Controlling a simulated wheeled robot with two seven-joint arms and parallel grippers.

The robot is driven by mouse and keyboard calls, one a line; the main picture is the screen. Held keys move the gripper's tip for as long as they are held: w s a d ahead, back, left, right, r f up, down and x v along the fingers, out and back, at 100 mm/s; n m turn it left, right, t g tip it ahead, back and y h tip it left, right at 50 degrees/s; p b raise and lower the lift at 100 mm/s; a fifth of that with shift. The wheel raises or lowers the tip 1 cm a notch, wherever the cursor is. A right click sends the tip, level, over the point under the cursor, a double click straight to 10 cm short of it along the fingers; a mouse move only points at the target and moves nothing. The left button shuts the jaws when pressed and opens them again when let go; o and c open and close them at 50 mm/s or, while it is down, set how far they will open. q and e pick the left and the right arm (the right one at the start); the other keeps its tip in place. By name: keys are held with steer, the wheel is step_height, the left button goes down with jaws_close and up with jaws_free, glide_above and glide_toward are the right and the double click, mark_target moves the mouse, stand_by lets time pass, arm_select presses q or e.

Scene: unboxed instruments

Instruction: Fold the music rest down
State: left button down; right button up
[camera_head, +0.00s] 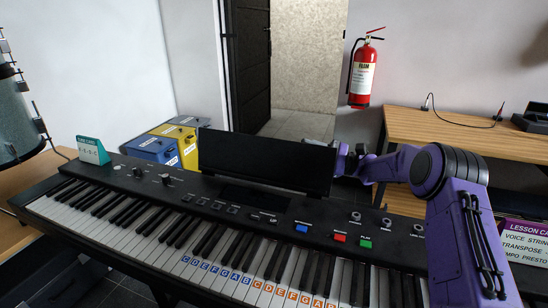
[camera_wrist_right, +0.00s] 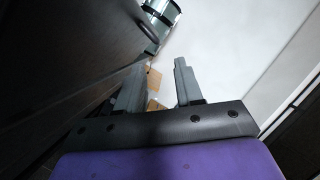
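The music rest (camera_head: 266,162) is a wide black panel standing up at the back edge of the black keyboard (camera_head: 150,205) in the head view. My right arm reaches in from the right, and its far end passes behind the right end of the rest, which hides the gripper there. In the right wrist view my right gripper (camera_wrist_right: 160,68) has its two grey fingers apart with nothing between them. A large dark surface (camera_wrist_right: 55,60), probably the back of the rest, lies close beside the left finger; I cannot tell if they touch. My left gripper is not in view.
A green-and-white card (camera_head: 92,150) stands at the keyboard's left end. Blue and yellow boxes (camera_head: 160,148) are behind it. A wooden desk (camera_head: 440,128) is at the right, and a purple lesson card (camera_head: 524,243) is at the front right. A fire extinguisher (camera_head: 363,72) hangs on the wall.

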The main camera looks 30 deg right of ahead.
mark_target(274, 141)
steer(key=x, duration=0.3)
steer(key=p+x, duration=0.1)
steer(key=x, duration=0.6)
steer(key=shift+w+a+f, duration=0.15)
steer(key=shift+a+f, duration=0.05)
steer(key=shift+a, duration=0.1)
jaws_close()
